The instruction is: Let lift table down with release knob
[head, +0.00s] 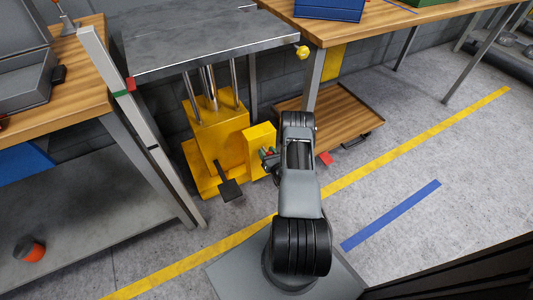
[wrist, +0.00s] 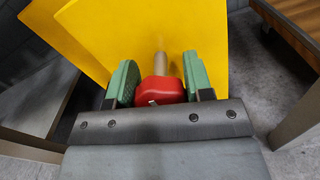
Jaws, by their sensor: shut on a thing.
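The lift table has a grey top (head: 205,48) on steel columns above a yellow base (head: 205,135); the top stands raised, near the height of the benches beside it. The red release knob (wrist: 162,90) sits on a short metal shaft from a yellow housing (wrist: 150,30), which also shows in the head view (head: 259,140). My gripper (wrist: 160,80) has its green-padded fingers on both sides of the knob, shut on it. In the head view my gripper (head: 268,156) is partly hidden by my arm at the housing's right side.
A black foot pedal (head: 230,190) sticks out in front of the base. A pale post with green and red marks (head: 118,85) stands at the left bench. Open floor (head: 430,190) lies to the right.

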